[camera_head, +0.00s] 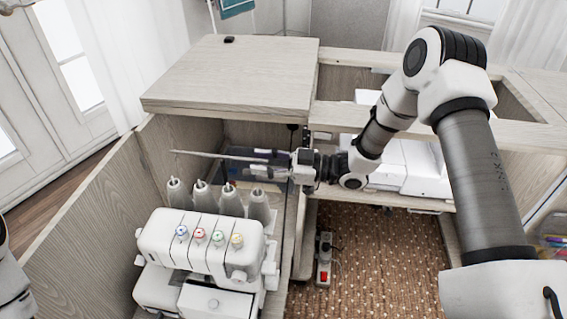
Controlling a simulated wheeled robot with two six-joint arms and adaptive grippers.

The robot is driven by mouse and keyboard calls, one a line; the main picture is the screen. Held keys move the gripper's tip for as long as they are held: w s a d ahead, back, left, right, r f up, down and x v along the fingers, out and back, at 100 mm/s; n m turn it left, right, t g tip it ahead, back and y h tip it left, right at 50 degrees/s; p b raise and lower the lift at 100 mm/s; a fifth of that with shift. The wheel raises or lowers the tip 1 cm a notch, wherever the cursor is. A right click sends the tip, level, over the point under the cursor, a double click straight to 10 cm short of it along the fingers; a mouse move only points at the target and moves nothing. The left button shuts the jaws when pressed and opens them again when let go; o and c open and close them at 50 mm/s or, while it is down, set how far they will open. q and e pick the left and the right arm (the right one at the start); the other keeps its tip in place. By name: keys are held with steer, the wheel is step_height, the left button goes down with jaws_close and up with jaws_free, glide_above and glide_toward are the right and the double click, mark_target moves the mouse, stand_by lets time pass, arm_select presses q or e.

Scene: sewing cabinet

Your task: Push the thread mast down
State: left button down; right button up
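The white sewing machine (205,243) stands low in the left bay of the cabinet, with several white thread cones (232,201) behind its coloured dials. The thread mast (205,154) shows as a thin pale bar running nearly level above the cones. Its right end and its post are hidden around my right gripper. My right gripper (257,162) reaches in from the right at the right end of the bar. Its two fingers point left and look apart, one at about the bar's height and one below. I cannot tell whether they touch the bar. My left gripper is out of view.
A wooden cabinet top (235,75) overhangs behind the machine. A wooden side panel (85,215) borders the bay on the left. A second white machine (415,165) sits in the right bay, under my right arm.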

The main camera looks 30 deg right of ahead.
steer(key=v, duration=0.8)
steer(key=shift+s, duration=0.1)
